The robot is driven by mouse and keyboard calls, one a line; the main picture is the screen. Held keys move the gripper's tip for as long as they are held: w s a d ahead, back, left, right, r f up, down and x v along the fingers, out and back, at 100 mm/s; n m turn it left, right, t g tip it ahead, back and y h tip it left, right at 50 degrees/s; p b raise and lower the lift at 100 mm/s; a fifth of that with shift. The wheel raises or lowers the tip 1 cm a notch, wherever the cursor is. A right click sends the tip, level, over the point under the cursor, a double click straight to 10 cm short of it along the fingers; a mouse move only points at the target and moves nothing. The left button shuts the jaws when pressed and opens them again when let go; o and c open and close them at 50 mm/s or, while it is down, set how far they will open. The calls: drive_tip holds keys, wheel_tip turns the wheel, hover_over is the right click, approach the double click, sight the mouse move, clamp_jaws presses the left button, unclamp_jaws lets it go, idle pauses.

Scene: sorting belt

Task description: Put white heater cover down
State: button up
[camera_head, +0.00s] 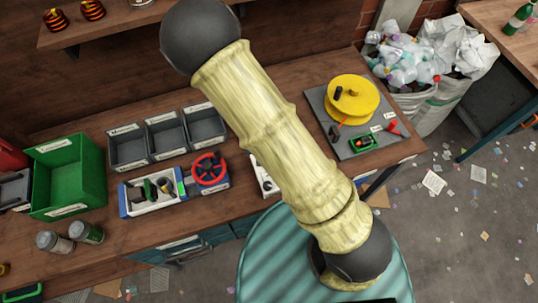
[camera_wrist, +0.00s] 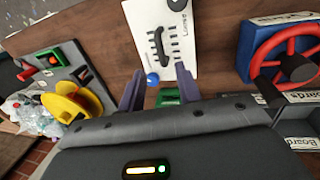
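I cannot pick out a white heater cover for certain. In the wrist view my gripper (camera_wrist: 160,75) has its two dark purple fingers apart, with no white cover between them. A small green thing (camera_wrist: 168,97) shows between the fingers near their base; I cannot tell whether it touches them. The panel also shows in the head view (camera_head: 264,181), mostly hidden behind my arm. My gripper is hidden there.
On the bench (camera_head: 110,230) stand a green bin (camera_head: 68,178), grey bins (camera_head: 128,146), a blue-white fixture (camera_head: 152,193), a red handwheel (camera_head: 209,171) and a grey board (camera_head: 343,148) with a yellow reel (camera_head: 352,99). A teal ribbed surface (camera_head: 265,255) lies under my arm.

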drive_tip(key=shift+a+r, duration=0.15)
drive_tip(key=shift+r, duration=0.65)
drive_tip(key=s+d+r+m+t+y, duration=0.1)
drive_tip(key=s+d+r, duration=0.1)
drive_tip(key=d+r, duration=0.5)
drive_tip(key=s+d+r+m+t+y, duration=0.1)
drive_tip(key=d+r, duration=0.5)
drive_tip(key=r, duration=0.6)
drive_tip(key=shift+s+d+r+m, duration=0.2)
drive_tip(key=shift+s+d+m, duration=0.2)
drive_tip(key=shift+s+m, duration=0.2)
